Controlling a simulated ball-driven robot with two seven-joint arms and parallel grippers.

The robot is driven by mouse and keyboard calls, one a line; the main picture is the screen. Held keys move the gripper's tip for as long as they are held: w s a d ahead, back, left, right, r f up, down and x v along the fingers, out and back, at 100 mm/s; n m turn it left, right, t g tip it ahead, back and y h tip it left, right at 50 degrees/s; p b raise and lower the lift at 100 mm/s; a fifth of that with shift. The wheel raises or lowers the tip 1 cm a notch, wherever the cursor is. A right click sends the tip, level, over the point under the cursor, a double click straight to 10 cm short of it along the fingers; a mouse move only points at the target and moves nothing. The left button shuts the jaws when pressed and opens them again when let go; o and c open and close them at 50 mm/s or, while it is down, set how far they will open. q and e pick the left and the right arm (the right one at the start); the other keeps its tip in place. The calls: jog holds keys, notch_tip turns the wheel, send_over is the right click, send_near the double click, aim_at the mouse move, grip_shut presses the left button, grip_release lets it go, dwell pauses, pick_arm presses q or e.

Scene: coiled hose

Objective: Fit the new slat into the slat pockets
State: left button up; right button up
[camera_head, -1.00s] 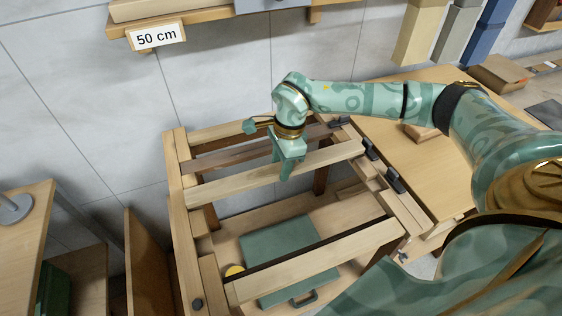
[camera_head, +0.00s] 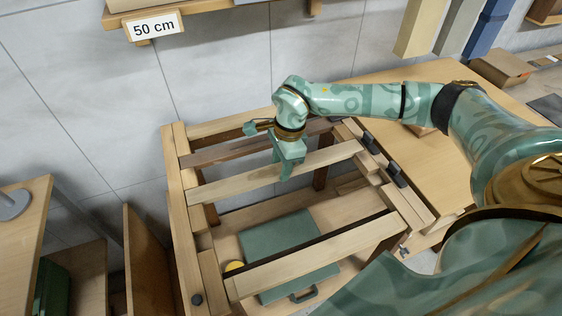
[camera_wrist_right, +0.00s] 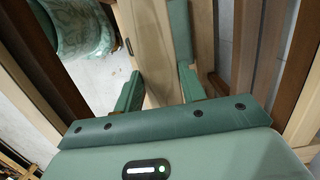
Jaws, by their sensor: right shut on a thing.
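The light wooden slat (camera_head: 235,183) lies across the wooden bed-like frame (camera_head: 183,240), between its left and right side rails. My right gripper (camera_head: 288,170) is shut on the slat near its middle, from above. In the right wrist view the gripper's two green fingers (camera_wrist_right: 160,90) stand on either side of the slat (camera_wrist_right: 152,45). The slat's ends are close to the side rails; I cannot tell whether they sit in the pockets. My left gripper is not in view.
A darker slat (camera_head: 225,152) lies behind the held one, and a light slat (camera_head: 305,264) crosses the front. Dark clips (camera_head: 396,174) sit on the right rail. A green case (camera_head: 275,238) lies below. A tabletop (camera_head: 430,150) stands at the right.

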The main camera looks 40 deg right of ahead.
jog(key=shift+f, duration=0.15)
jog(key=o, duration=1.2)
jog(key=r+p, duration=0.1)
jog(key=r, duration=0.4)
jog(key=d+r+p, duration=0.1)
jog(key=r, duration=0.4)
jog(key=d+r+p, duration=0.1)
jog(key=r+p, duration=0.1)
jog(key=r, duration=0.4)
jog(key=shift+s+d, duration=0.2)
jog(key=shift+s, duration=0.1)
